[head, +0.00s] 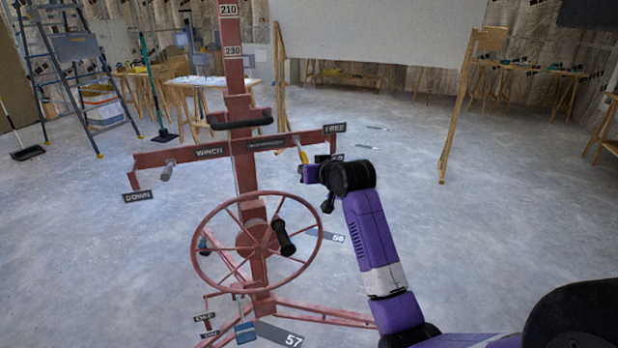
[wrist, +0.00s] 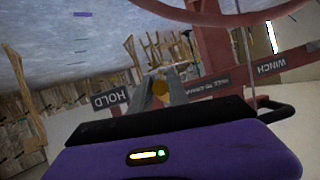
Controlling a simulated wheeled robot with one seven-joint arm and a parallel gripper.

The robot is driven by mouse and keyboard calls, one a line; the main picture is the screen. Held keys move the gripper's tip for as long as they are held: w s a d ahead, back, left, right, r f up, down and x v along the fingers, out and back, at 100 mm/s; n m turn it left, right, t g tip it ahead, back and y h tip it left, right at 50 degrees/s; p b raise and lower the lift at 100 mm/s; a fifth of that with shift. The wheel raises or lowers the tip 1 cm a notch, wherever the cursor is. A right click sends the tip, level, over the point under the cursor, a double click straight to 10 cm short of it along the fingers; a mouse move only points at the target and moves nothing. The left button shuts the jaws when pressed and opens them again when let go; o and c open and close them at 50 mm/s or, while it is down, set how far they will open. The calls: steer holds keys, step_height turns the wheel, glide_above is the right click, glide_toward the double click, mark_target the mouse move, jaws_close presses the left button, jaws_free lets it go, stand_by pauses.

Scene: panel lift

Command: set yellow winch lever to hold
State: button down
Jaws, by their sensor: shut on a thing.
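The yellow winch lever (head: 302,155) is at the right end of the red crossbar of the panel lift, and only a short yellow part shows. My gripper (head: 305,171) is shut on it. In the wrist view the yellow end of the lever (wrist: 160,88) sits between my gripper's fingers (wrist: 161,91). The FREE label (head: 335,128) is above and to the right of the lever. The HOLD label (wrist: 110,99) shows upside down beside the fingers in the wrist view; in the head view my gripper mostly hides it. The lever's exact setting is hard to tell.
The red lift mast (head: 236,90) and large handwheel (head: 205,235) stand left of my gripper. A grey lever (head: 168,170) is at the crossbar's left end near the DOWN label (head: 138,197). Floor to the right is clear up to a wooden stand (head: 459,110).

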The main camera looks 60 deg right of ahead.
steer(key=shift+d+f+t+b, duration=0.2)
steer(key=shift+f+t+b, duration=0.1)
steer(key=shift+f+b, duration=0.4)
steer(key=shift+w+h, duration=0.1)
steer(key=shift+h, duration=0.2)
steer(key=c, duration=1.3)
jaws_free()
steer(key=shift+r, duration=0.1)
steer(key=v, duration=0.7)
steer(key=shift+s+a, duration=0.25)
steer(key=shift+s, duration=0.05)
